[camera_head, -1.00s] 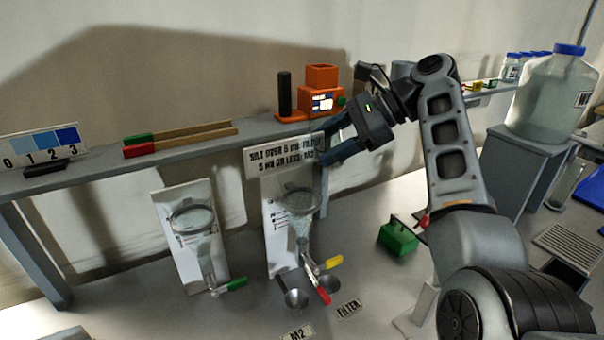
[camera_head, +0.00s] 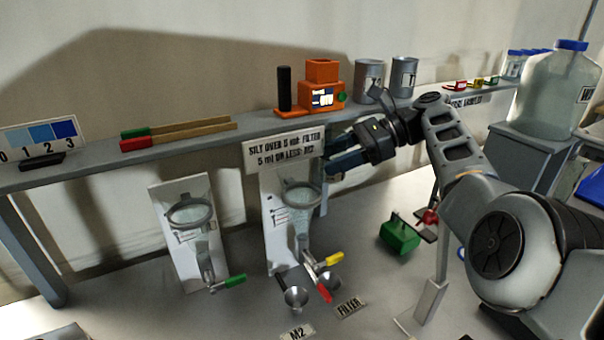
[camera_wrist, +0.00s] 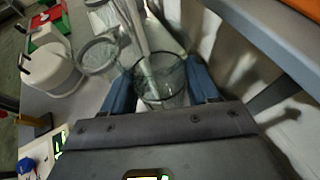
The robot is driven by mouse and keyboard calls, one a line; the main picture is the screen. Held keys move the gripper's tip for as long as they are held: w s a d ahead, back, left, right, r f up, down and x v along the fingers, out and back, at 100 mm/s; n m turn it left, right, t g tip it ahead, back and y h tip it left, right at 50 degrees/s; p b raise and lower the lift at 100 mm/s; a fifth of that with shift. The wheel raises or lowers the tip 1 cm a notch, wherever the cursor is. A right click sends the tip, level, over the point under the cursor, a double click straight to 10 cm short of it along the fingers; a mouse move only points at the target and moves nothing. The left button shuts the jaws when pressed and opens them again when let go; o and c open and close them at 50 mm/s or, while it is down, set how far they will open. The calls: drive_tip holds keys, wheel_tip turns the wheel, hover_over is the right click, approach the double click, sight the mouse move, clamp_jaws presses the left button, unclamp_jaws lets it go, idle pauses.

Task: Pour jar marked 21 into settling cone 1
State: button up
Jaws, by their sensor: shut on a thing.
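My gripper (camera_head: 336,162) is beside the right-hand settling cone (camera_head: 300,196), just right of the hanging sign. In the wrist view its blue fingers (camera_wrist: 162,92) are shut on a clear glass jar (camera_wrist: 160,78), whose open rim shows between them. The jar's number cannot be read, and I cannot make the jar out in the head view. The right-hand cone has a board behind it and yellow and red valve handles below. The left-hand cone (camera_head: 190,213) has a green handle. I cannot read which cone is number 1.
A sign (camera_head: 284,148) hangs from the shelf (camera_head: 200,139) above the right-hand cone. On the shelf stand an orange instrument (camera_head: 322,92) and two grey cans (camera_head: 369,75). Small funnels (camera_head: 297,297) stand below the right-hand cone.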

drive_tip(key=shift+f, duration=0.1)
drive_tip(key=shift+w+r, duration=0.1)
drive_tip(key=shift+r, duration=0.1)
wheel_tip(320, 180, up, 3)
drive_tip(key=shift+f+p, duration=0.2)
drive_tip(key=shift+p, duration=1)
drive_tip(key=shift+r, duration=3.05)
drive_tip(key=s+d+r, duration=0.2)
drive_tip(key=s+d, duration=0.7)
drive_tip(key=s, duration=0.4)
drive_tip(key=shift+s, duration=0.2)
